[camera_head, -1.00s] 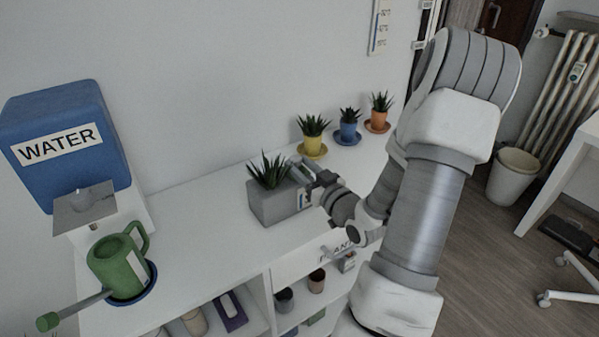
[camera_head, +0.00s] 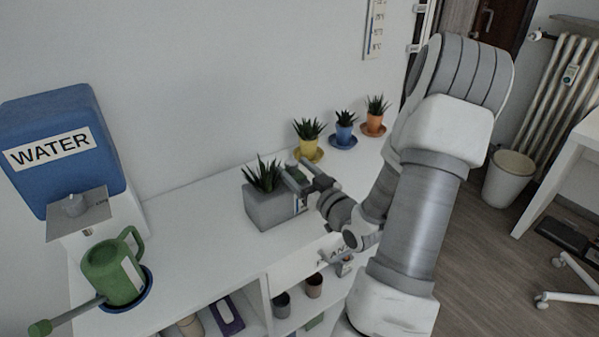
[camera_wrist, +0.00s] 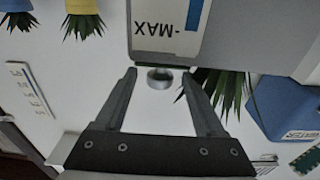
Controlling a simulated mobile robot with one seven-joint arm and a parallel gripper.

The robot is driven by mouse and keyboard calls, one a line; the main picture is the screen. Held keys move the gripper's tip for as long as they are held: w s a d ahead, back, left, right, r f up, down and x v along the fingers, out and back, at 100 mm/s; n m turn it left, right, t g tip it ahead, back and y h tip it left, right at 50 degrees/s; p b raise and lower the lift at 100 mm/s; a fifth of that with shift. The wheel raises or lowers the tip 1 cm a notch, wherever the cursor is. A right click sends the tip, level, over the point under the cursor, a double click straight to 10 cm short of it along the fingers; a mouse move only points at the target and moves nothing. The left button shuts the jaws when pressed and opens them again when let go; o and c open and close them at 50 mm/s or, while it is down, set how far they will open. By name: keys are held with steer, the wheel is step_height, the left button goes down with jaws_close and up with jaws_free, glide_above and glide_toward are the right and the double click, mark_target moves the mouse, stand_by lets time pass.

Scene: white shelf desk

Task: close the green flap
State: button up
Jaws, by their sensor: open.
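My gripper (camera_head: 303,178) is open at the right end of the grey planter (camera_head: 272,211) on the white shelf top. In the wrist view, which looks upside down, my gripper (camera_wrist: 158,76) has its two fingers spread, with nothing held between them. A small round metallic part (camera_wrist: 160,78) shows between the fingertips, just beside the planter (camera_wrist: 228,56) and its MAX gauge (camera_wrist: 168,24). I cannot tell whether the fingers touch anything.
A green watering can (camera_head: 113,272) stands under the blue water tank (camera_head: 62,143) at the left. Yellow (camera_head: 308,149), blue (camera_head: 344,133) and orange (camera_head: 375,122) plant pots stand behind the planter. The shelf top between can and planter is clear.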

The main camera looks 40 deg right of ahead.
steer(key=s+a+p, duration=0.1)
steer(key=s+p, duration=0.6)
steer(key=s, duration=1)
steer(key=shift+s+f, duration=0.2)
steer(key=shift+f, duration=0.2)
